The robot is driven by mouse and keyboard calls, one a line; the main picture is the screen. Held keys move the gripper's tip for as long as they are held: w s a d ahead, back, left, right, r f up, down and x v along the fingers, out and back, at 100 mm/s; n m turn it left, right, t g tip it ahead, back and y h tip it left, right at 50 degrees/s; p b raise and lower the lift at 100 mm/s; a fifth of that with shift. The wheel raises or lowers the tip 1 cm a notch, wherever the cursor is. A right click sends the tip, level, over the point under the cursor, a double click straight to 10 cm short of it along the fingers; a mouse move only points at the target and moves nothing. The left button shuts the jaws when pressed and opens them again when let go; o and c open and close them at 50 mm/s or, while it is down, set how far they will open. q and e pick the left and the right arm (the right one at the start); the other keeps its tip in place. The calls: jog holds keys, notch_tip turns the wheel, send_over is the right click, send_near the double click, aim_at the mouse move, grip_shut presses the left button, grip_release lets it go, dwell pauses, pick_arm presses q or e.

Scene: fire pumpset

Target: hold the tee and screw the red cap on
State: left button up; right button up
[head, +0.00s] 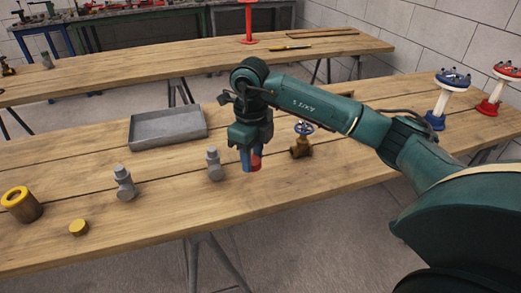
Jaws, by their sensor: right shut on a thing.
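My right gripper (251,160) reaches in from the right and points down above the front bench. Its blue fingers are shut on the small red cap (256,162), which is partly hidden by them. Two grey pipe fittings with side outlets stand upright on the bench: one (213,163) just left of the gripper, and one (124,183) farther left. Either could be the tee; I cannot tell which. Neither is held. My left gripper is out of view.
A grey tray (167,127) lies behind the fittings. A brass valve with a blue wheel (302,142) stands right of the gripper. A yellow cap (79,228) and a yellow-ringed brown cylinder (22,204) sit at left. Blue (441,98) and red (494,92) flanged pieces stand at right.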

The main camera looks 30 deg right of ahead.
jog(key=s+a+n, duration=0.3)
jog(key=s+n, duration=0.1)
jog(key=n, duration=1.1)
jog(key=s+a+f+n, duration=0.1)
jog(key=s+a+n, duration=0.2)
jog(key=n, duration=1.2)
jog(key=shift+s+a+f, duration=0.15)
jog(key=shift+s+a, duration=0.15)
jog(key=shift+s, duration=0.75)
